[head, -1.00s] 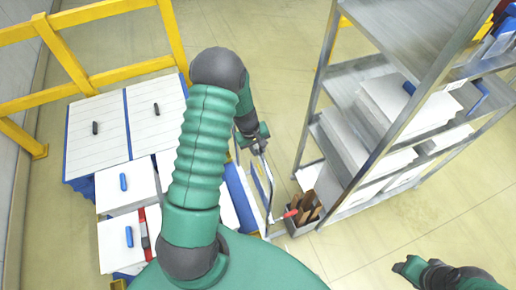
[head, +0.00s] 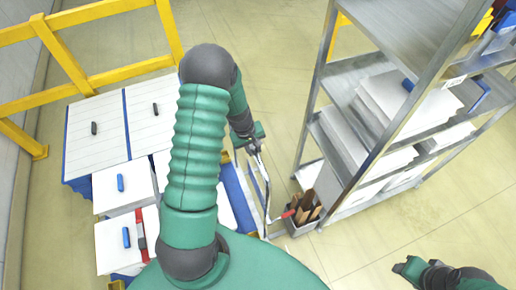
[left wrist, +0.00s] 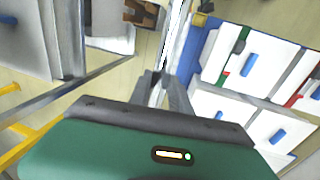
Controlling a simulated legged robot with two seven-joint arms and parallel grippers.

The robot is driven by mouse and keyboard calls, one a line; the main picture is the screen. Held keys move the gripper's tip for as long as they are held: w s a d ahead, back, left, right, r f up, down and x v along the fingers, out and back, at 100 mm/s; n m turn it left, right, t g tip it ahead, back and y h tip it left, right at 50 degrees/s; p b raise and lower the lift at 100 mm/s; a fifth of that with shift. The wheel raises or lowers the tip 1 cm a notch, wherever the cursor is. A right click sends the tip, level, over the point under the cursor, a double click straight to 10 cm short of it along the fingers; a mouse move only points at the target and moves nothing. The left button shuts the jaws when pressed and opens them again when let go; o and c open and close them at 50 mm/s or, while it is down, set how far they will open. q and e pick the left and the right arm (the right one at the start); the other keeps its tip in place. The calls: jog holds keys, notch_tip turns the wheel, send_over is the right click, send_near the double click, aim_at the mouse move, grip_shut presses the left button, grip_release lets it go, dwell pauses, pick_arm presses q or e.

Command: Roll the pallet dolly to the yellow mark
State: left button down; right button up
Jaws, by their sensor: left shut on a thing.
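The pallet dolly carries white boxes with blue handles (head: 122,184) and lies at the left in the head view, mostly under my left arm. Its metal handle (head: 263,180) rises on the load's right side. My left gripper (head: 251,143) is shut on the handle. In the left wrist view, the fingers (left wrist: 165,88) close around the pale handle bar (left wrist: 172,45), with the load on the right. My right gripper (head: 412,268) is at the lower right, away from the dolly; its jaws are unclear. No yellow floor mark is distinguishable.
A grey metal shelf rack (head: 312,130) stands close to the right of the handle. A grey bin with brown pieces (head: 294,227) sits beside its foot. A yellow guardrail (head: 90,78) stands behind the load. Clear floor (head: 265,40) lies beyond the handle.

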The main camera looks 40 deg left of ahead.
pick_arm(q)
jog(key=shift+s+a, duration=0.1)
jog(key=shift+s, duration=0.3)
jog(key=c, duration=1.5)
grip_release()
jog(key=shift+s+a, duration=0.1)
jog(key=shift+a, duration=0.05)
jog(key=shift+o, duration=1.3)
jog(key=shift+s+a, duration=0.1)
jog(key=shift+s, duration=0.05)
notch_tip(320, 180, up, 16)
jog(key=s+a+b, duration=0.2)
jog(key=shift+s, duration=0.35)
pick_arm(e)
jog(key=shift+s+a+f, duration=0.2)
jog(key=shift+f, duration=0.2)
jog(key=shift+s+a+f, duration=0.2)
jog(key=shift+f, duration=0.2)
pick_arm(q)
jog(key=shift+r, duration=0.1)
